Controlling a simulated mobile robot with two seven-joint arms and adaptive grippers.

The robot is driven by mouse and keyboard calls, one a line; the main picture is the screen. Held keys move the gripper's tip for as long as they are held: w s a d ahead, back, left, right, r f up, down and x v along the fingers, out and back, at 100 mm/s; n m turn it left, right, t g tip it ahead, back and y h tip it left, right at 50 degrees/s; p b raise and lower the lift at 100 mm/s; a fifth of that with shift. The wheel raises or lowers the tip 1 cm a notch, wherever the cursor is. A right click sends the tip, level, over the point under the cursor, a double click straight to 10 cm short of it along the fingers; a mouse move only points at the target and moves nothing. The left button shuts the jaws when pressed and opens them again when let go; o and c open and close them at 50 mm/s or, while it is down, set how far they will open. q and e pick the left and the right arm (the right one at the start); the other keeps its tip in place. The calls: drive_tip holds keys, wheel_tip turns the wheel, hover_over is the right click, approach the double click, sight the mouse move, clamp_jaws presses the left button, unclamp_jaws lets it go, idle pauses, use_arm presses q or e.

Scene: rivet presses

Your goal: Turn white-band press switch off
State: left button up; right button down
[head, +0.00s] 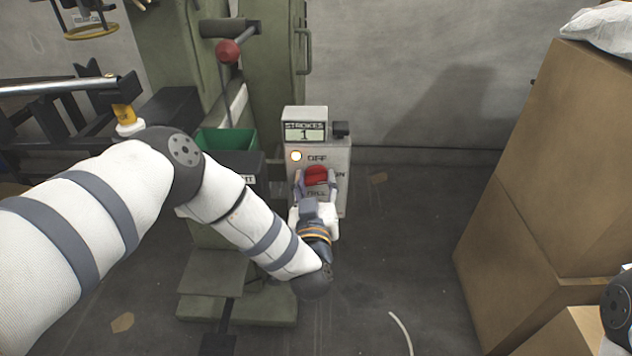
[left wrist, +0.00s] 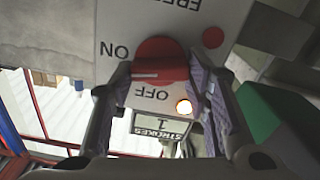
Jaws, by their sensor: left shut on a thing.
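The switch is a red rotary knob (head: 316,175) on a grey control box (head: 342,160) on the press (head: 270,70). OFF is printed above it, ON to its right, and FREE below. My left gripper (head: 316,186) has its fingers closed on both sides of the knob. In the left wrist view, upside down, the red knob (left wrist: 160,62) sits between the fingertips (left wrist: 162,80), and its white mark points roughly toward ON.
A lit lamp (head: 296,156) glows beside OFF, under a STROKES display (head: 305,132) reading 1. A green bin (head: 228,141) stands left of the box. Cardboard boxes (head: 550,170) are stacked at right. The floor between is mostly clear.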

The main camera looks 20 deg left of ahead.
use_arm(q)
drive_tip(key=n, duration=0.3)
drive_tip(key=shift+f+n, duration=0.1)
drive_tip(key=shift+n, duration=0.2)
drive_tip(key=n, duration=0.3)
drive_tip(key=shift+s+a+f+n, duration=0.1)
drive_tip(key=shift+n, duration=0.2)
drive_tip(key=n, duration=0.3)
drive_tip(key=shift+f+n, duration=0.1)
drive_tip(key=shift+n, duration=2.3)
drive_tip(key=o, duration=1.2)
drive_tip(key=shift+c, duration=0.2)
drive_tip(key=shift+s, duration=0.1)
